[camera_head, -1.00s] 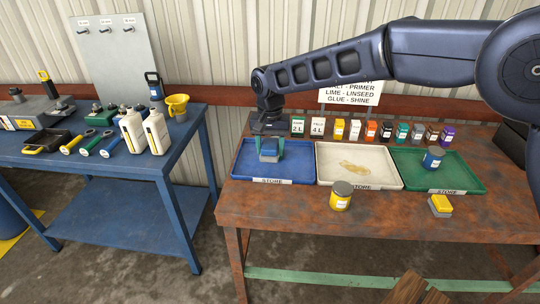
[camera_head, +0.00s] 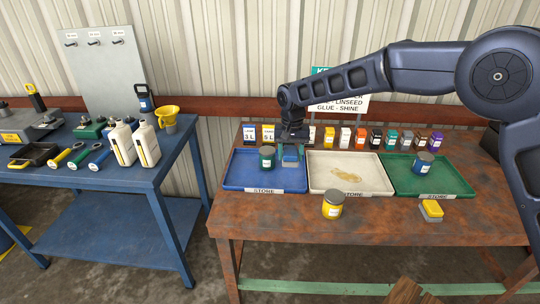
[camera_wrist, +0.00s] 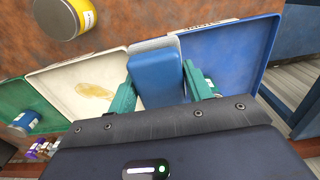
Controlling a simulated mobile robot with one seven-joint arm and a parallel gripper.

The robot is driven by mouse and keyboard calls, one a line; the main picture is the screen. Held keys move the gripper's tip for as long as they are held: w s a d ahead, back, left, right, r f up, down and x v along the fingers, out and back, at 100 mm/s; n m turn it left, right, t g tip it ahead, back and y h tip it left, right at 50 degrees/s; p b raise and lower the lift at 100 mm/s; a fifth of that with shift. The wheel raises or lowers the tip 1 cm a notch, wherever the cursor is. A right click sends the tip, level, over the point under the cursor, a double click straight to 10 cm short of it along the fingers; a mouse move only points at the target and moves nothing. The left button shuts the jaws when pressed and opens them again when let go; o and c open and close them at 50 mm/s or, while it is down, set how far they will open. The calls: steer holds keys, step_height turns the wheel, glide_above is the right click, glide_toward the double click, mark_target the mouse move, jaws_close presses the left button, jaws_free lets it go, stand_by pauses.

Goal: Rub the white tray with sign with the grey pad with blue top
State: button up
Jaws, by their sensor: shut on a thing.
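The white tray (camera_head: 320,182) lies in the middle of the rusty table, with a STORE sign on its front and a yellowish-brown smear inside; it also shows in the wrist view (camera_wrist: 58,78). The grey pad with blue top (camera_head: 290,154) is in my gripper (camera_head: 291,146), over the right part of the blue tray near the white tray. In the wrist view the pad's blue top (camera_wrist: 156,78) sits between the teal fingers (camera_wrist: 158,92), which are shut on it. The pad's underside and its height above the trays cannot be told.
The blue tray (camera_head: 236,176) holds a green can (camera_head: 267,157), close left of the pad. The green tray (camera_head: 459,184) holds a blue can (camera_head: 423,163). A yellow can (camera_head: 333,205) and a yellow-topped pad (camera_head: 431,210) stand in front. Several labelled containers line the back.

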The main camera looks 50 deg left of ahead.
glide_toward(330, 173)
steer(key=s+d+r, duration=0.1)
steer(key=s+d, duration=0.1)
steer(key=shift+a+f, duration=0.15)
steer(key=shift+f, duration=3.6)
steer(key=shift+w+d, duration=0.2)
steer(key=shift+w, duration=0.15)
steer(key=shift+c, duration=0.3)
steer(key=shift+w+d+f, duration=0.25)
steer(key=shift+w+d, duration=0.55)
steer(key=shift+d, duration=0.1)
steer(key=shift+c, duration=0.4)
steer(key=shift+w+d, duration=3.65)
steer(key=shift+w, duration=0.05)
steer(key=shift+s+a, duration=4.85)
steer(key=shift+s, duration=0.05)
steer(key=shift+w+a, duration=0.8)
steer(key=shift+w, duration=0.45)
steer(key=shift+w+d, duration=4.7)
steer(key=shift+d, duration=0.15)
steer(key=shift+s+a, duration=4.9)
steer(key=shift+s, duration=0.05)
step_height(330, 173, up, 8)
steer(key=shift+r, duration=0.15)
